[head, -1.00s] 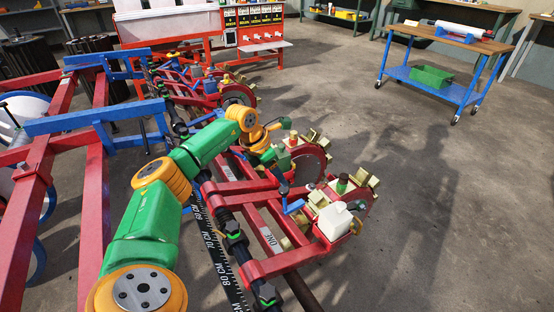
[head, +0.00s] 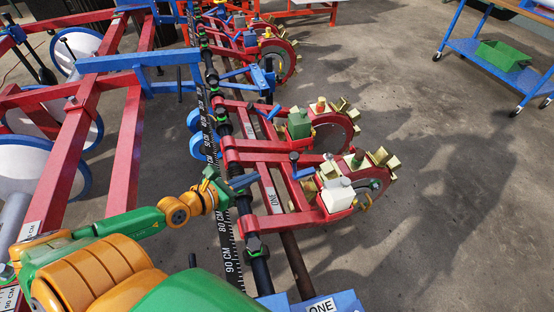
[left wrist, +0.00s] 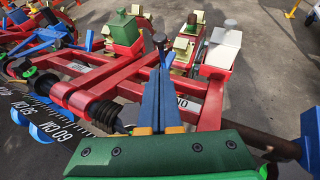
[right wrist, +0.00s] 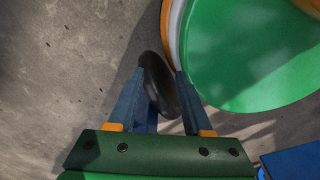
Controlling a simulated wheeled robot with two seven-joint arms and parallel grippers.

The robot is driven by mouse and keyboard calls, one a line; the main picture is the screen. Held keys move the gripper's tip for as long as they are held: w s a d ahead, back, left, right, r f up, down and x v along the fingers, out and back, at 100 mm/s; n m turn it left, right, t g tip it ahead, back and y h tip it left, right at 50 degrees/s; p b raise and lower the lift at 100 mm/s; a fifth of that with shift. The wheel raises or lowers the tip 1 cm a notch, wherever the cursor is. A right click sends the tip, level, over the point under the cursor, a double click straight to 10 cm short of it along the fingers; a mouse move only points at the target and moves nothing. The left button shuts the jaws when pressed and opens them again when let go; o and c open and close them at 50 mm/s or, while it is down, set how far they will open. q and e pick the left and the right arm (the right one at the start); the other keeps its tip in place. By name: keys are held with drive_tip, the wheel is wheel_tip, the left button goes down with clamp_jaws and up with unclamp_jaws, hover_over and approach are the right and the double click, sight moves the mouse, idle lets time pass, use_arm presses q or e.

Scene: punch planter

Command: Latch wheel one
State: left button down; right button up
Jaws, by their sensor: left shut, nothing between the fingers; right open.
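Wheel one's unit has red arms with a white ONE label (head: 272,197). It carries a white box (head: 338,192) and a red wheel with brass-coloured cups (head: 380,160). A dark-knobbed pin (head: 294,158) and a short blue bar (head: 303,173) stand by its arms; the pin also shows in the left wrist view (left wrist: 159,39). My left gripper (head: 247,180) is shut and empty above the red arms. Its blue fingers (left wrist: 160,75) point toward the pin; contact is unclear. My right gripper (right wrist: 160,72) is open over the floor, outside the head view. A dark rounded thing shows between its fingers.
A neighbouring unit with a green box (head: 299,124) stands just behind. A black bar with a centimetre scale (head: 222,215) runs alongside. A blue block labelled ONE (head: 321,306) is at the bottom edge. Open floor (head: 450,220) lies right; a blue cart (head: 500,60) stands beyond.

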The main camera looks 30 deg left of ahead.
use_arm(q)
drive_tip(key=b, duration=0.2)
approach(291, 159)
drive_tip(key=b+x, duration=0.2)
drive_tip(key=x, duration=0.4)
drive_tip(key=shift+w+f, duration=0.2)
drive_tip(key=shift+w, duration=0.05)
use_arm(e)
drive_tip(key=shift+t+h, duration=0.3)
drive_tip(key=shift+t, duration=0.1)
drive_tip(key=w+d+f, duration=0.1)
drive_tip(key=f, duration=0.1)
drive_tip(key=w+d+f, duration=0.2)
drive_tip(key=shift+d, duration=0.15)
use_arm(q)
drive_tip(key=shift+r, duration=0.15)
drive_tip(key=w+d+p, duration=0.3)
drive_tip(key=w+d, duration=0.1)
drive_tip(key=shift+w+r, duration=0.25)
drive_tip(key=shift+r, duration=0.15)
use_arm(e)
drive_tip(key=shift+g, duration=0.3)
drive_tip(key=s+a+r, duration=0.2)
drive_tip(key=r, duration=0.1)
drive_tip(key=shift+s+a, duration=0.2)
drive_tip(key=shift+s, duration=0.05)
